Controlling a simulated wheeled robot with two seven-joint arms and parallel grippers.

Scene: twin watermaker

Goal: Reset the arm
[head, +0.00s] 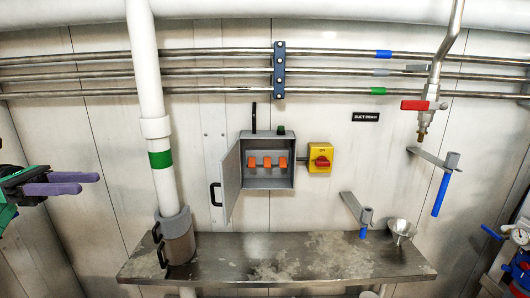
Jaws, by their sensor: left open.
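My left gripper (88,182) reaches in from the left edge with two purple fingers. The fingers are a little apart, and nothing shows between them. It hangs in front of the left part of the wall, well left of the white vertical pipe, and appears clear of everything. I cannot make out my right gripper.
A steel shelf (300,262) carries a grey-brown canister (179,243) under a white pipe (150,90) and a funnel (401,229). An open grey switch box (267,184) and a yellow-red switch (320,158) are on the wall. A red-handled valve (424,105) hangs at right; gauges (520,236) stand at the right edge.

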